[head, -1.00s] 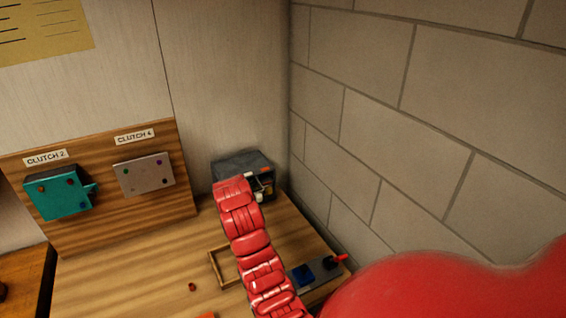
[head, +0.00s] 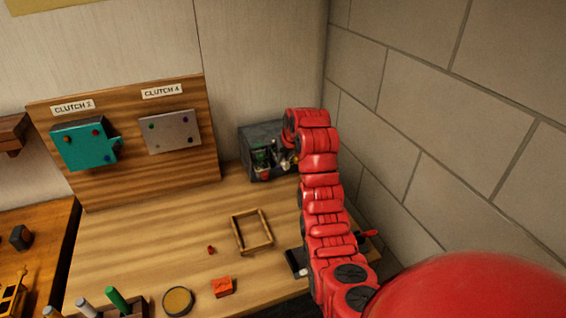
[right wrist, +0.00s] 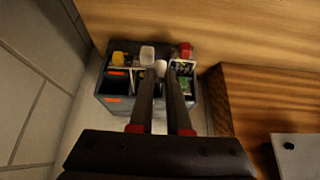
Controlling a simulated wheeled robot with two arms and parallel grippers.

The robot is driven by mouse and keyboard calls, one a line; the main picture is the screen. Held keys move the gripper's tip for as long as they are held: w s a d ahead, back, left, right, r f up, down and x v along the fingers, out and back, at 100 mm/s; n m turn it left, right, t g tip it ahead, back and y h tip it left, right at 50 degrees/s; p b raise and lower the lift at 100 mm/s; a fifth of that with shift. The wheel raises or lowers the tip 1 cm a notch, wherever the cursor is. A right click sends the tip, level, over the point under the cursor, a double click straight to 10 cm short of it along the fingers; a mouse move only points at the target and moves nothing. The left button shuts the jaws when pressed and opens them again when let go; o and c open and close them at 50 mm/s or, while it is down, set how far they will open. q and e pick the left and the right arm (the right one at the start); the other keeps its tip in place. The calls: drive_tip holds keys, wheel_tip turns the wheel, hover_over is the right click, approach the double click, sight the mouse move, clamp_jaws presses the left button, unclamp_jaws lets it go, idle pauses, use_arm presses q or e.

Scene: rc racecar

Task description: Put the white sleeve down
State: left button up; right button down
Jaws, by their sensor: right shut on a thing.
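My right gripper (right wrist: 160,80) is shut on a small rounded white thing (right wrist: 160,68), which looks like the white sleeve, at its fingertips in the right wrist view. The fingers reach over the grey compartment box (right wrist: 102,86), and the sleeve shows near the middle of it. I cannot tell whether the sleeve touches the box. In the head view my right arm reaches to the grey box (head: 250,137) at the back right of the bench, and the gripper is mostly hidden beside it. My left gripper is not in view.
The box holds yellow (right wrist: 120,58), white (right wrist: 147,54), red (right wrist: 185,50) and green (right wrist: 184,84) items. A block wall (head: 430,110) rises close on the right. An empty wooden frame (head: 236,232) and an orange block (head: 222,287) lie on the bench (head: 150,235).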

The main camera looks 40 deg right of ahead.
drive_tip(key=shift+w+d+p, duration=0.45)
drive_tip(key=shift+w+d, duration=0.1)
drive_tip(key=shift+w, duration=0.3)
drive_tip(key=shift+w+d+p, duration=0.45)
drive_tip(key=shift+w+d, duration=0.1)
drive_tip(key=shift+w, duration=0.35)
drive_tip(key=shift+w+d+p, duration=0.45)
drive_tip(key=shift+w+d, duration=0.1)
drive_tip(key=shift+w, duration=0.3)
drive_tip(key=shift+f, duration=0.1)
drive_tip(key=shift+w, duration=0.1)
wheel_tip(320, 180, down, 4)
drive_tip(key=p, duration=0.2)
drive_tip(key=shift+r+p, duration=0.25)
drive_tip(key=shift+p, duration=0.15)
drive_tip(key=shift+f, duration=0.15)
drive_tip(key=c, duration=1.2)
unclamp_jaws()
drive_tip(key=shift+o, duration=0.2)
